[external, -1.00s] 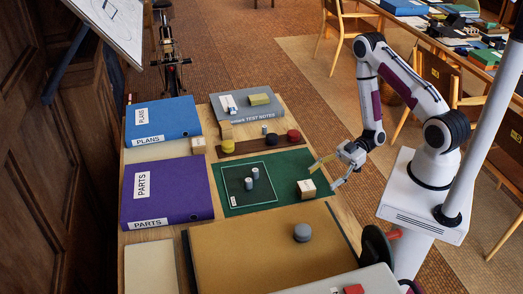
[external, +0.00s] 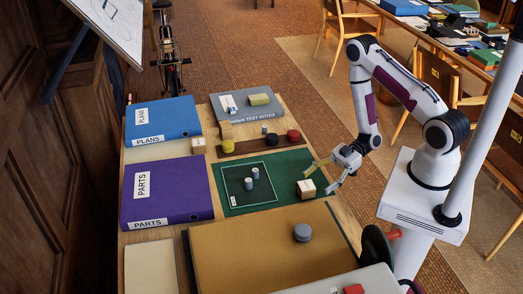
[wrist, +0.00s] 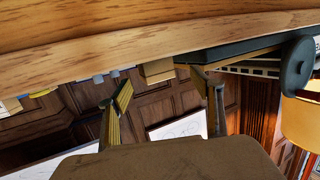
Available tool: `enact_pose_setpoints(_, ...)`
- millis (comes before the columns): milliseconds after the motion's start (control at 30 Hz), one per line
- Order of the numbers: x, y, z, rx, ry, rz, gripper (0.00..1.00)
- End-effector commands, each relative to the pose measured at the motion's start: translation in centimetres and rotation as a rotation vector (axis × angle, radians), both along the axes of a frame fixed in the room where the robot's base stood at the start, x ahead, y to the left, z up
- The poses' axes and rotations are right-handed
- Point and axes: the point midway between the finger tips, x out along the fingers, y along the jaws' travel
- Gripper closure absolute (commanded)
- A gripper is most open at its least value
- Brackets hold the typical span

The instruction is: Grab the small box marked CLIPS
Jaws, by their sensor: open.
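Another small labelled box (external: 198,145) stands beside the blue binder, also unreadable. My gripper (external: 319,181) is open and empty, its fingers just right of the box on the mat and pointing left towards it. In the wrist view my open gripper (wrist: 162,82) shows both fingers apart, and a tan box (wrist: 158,71) appears beyond and between their tips. I see no contact.
Grey cylinders (external: 255,173) stand on the mat's left part. A brown strip (external: 255,145) with dark and red round pieces lies behind it. A blue binder (external: 161,119), a purple binder (external: 166,190) and a brown board (external: 250,255) with a grey round piece surround the mat.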

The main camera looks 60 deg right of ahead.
Motion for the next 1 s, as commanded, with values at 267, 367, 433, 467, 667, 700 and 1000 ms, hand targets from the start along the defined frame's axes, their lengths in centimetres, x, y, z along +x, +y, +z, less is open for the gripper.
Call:
enact_pose_setpoints(267,0.0,0.1,0.0,0.000,0.000,-0.001,0.35)
enact_pose_setpoints(367,0.1,0.1,0.0,0.000,0.000,0.000,0.35)
enact_pose_setpoints(433,0.1,0.2,0.0,0.000,-0.001,0.000,0.35)
enact_pose_setpoints(467,0.1,0.2,0.0,0.000,-0.001,0.000,0.35)
enact_pose_setpoints(667,0.7,1.0,0.2,0.000,-0.002,0.002,0.35)
enact_pose_setpoints(700,0.8,1.2,0.2,0.000,-0.002,0.002,0.35)
enact_pose_setpoints(1000,2.1,3.1,0.3,0.000,-0.001,0.002,0.35)
